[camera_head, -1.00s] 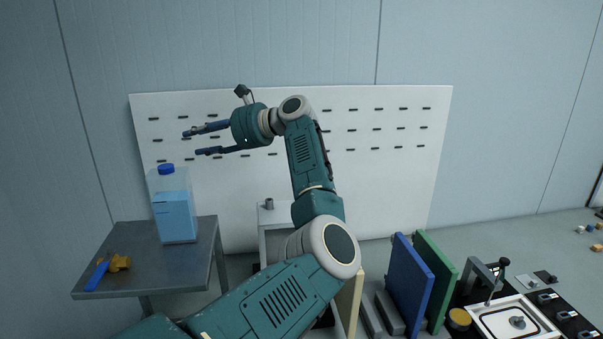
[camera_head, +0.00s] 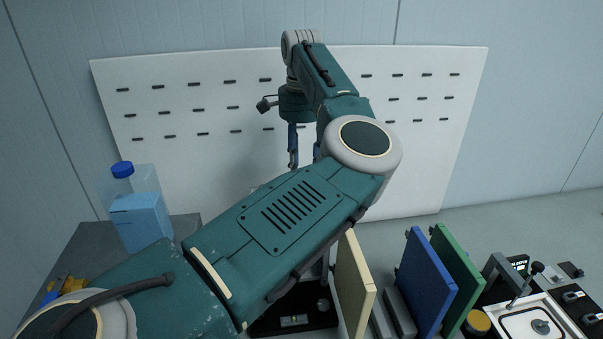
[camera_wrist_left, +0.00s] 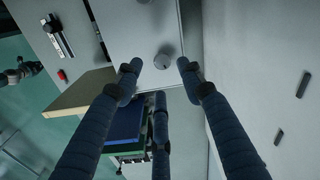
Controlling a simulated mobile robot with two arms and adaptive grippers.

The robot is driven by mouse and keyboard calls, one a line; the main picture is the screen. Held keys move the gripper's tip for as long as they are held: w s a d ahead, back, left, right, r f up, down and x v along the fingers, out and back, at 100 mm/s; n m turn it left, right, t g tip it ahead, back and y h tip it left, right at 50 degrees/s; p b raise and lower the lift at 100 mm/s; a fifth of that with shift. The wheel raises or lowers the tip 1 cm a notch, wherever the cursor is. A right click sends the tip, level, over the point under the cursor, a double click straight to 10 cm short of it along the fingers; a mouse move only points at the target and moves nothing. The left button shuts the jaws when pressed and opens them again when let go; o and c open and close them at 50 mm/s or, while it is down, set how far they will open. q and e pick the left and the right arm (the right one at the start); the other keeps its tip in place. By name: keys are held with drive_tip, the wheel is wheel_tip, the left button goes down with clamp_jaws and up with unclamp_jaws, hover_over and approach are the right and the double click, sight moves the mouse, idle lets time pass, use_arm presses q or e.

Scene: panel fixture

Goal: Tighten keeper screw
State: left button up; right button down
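My left gripper (camera_head: 304,157) hangs pointing down in front of the white slotted board in the head view. In the left wrist view its fingers are spread and empty (camera_wrist_left: 159,69). A small round grey knob, which looks like the keeper screw (camera_wrist_left: 163,60), stands on a pale grey surface (camera_wrist_left: 128,32) just beyond and between the fingertips, apart from them. In the head view my left arm hides the knob and most of its stand. My right gripper is not recognisable in any view.
Upright cream (camera_head: 354,285), blue (camera_head: 424,283) and green (camera_head: 456,275) panels stand right of my forearm. A grey table (camera_head: 82,247) at left bears a blue-capped jug (camera_head: 140,220). The slotted board (camera_head: 220,150) stands behind. A black fixture with a level (camera_head: 293,320) is partly covered.

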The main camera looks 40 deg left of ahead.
use_arm(q)
drive_tip(key=f, duration=0.2)
drive_tip(key=f+p, duration=0.1)
drive_tip(key=f, duration=0.1)
drive_tip(key=shift+w+a, duration=0.15)
drive_tip(key=shift+a, duration=0.05)
drive_tip(key=shift+f, duration=0.4)
drive_tip(key=shift+c, duration=0.3)
clamp_jaws()
